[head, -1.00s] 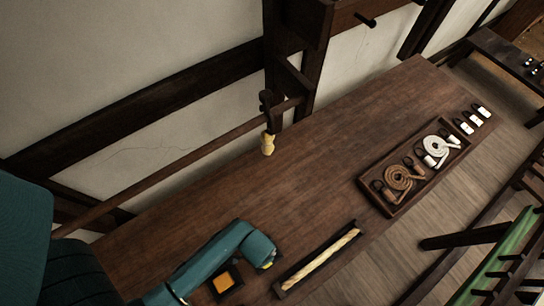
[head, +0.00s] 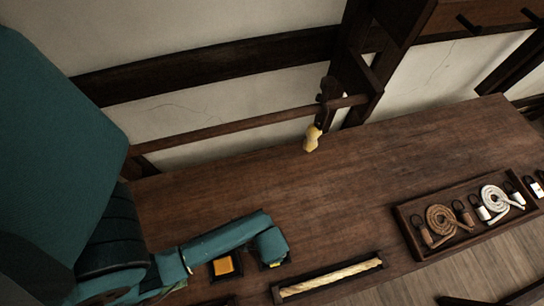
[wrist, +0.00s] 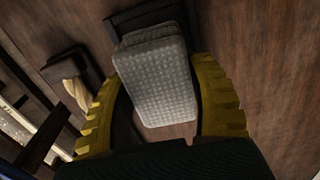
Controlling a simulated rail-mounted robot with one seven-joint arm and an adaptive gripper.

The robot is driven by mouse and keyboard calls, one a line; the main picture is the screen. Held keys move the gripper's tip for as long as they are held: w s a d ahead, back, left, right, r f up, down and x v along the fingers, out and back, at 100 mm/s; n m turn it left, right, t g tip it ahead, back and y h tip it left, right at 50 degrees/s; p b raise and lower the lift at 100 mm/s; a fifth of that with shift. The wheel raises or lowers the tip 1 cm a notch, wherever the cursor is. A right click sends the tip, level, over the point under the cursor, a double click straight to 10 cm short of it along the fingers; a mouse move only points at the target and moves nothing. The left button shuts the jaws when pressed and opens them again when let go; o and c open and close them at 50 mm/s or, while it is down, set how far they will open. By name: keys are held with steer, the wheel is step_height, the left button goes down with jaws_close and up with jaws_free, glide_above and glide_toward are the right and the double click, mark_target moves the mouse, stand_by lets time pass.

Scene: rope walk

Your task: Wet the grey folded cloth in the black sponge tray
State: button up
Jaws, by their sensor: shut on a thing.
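The grey folded cloth (wrist: 155,85) is a quilted-looking pad, seen in the wrist view between the yellow fingers of my gripper (wrist: 155,72). My gripper is shut on it. The cloth's far end overlaps a dark holder (wrist: 128,22) on the table; I cannot tell whether they touch. In the head view, my gripper (head: 272,264) is low over the table and hides the cloth. The black sponge tray (head: 240,263), with an orange sponge (head: 223,267) in it, lies just left of my gripper, partly behind my arm.
A wooden tray (head: 408,228) of rope coils and tagged items is farther right. A yellowish bundle (head: 312,139) hangs at the back rail. The table's middle (head: 310,205) is clear.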

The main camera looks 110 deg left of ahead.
steer(key=shift+f, duration=0.6)
stand_by(2.1)
step_height(320, 180, up, 7)
steer(key=p, duration=0.8)
steer(key=shift+r, duration=0.2)
steer(key=shift+f, duration=0.1)
stand_by(0.4)
